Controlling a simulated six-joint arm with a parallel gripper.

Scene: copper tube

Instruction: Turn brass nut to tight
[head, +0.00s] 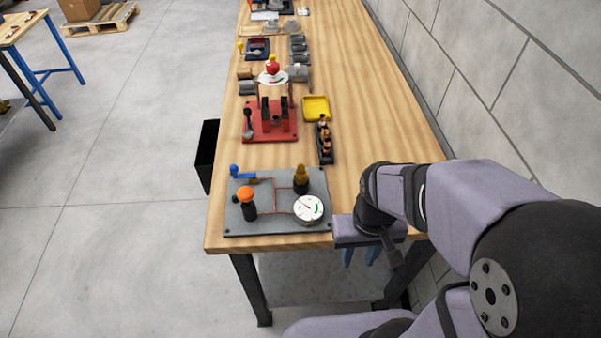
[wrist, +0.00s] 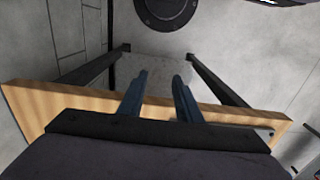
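A grey plate (head: 275,222) lies at the near end of the wooden bench. A brass fitting (head: 300,176), which seems to be the brass nut, stands upright on a dark base at the plate's back right. Its tightness cannot be told. Thin copper tubing (head: 276,199) runs across the plate. My gripper (head: 360,256) is to the right of the plate, by the bench's near edge, with its blue fingers pointing down, apart from the nut. In the wrist view its two fingers (wrist: 157,100) are apart with nothing between them. The nut is not visible there.
The plate also carries an orange knob (head: 246,194), a blue lever (head: 242,173) and a white gauge (head: 308,208). Behind it stand a red fixture (head: 270,132), a dark rack (head: 324,142) and a yellow tray (head: 316,108). A block wall (head: 470,75) runs along the right.

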